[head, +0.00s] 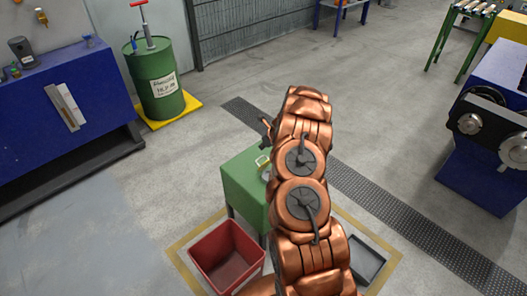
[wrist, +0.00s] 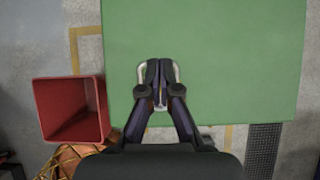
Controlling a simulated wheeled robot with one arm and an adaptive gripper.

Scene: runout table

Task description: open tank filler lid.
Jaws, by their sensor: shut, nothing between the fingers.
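A green table or cabinet top (wrist: 230,60) fills most of the wrist view. My gripper (wrist: 160,68) is over it, its dark fingers pressed together and empty. A pale loop or frame (wrist: 142,74) shows on both sides of the fingertips, and the fingers hide its middle. I cannot tell whether they touch it. In the head view the green top (head: 237,178) is partly behind my copper arm, with a small pale handle-like part (head: 262,161) beside the arm. I cannot make out a filler lid for certain.
A red open bin (head: 226,256) stands by the green table; it also shows in the wrist view (wrist: 72,108). A dark tray (head: 367,262) lies at right. A green drum (head: 158,82) with a pump and a blue machine (head: 488,140) stand farther off.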

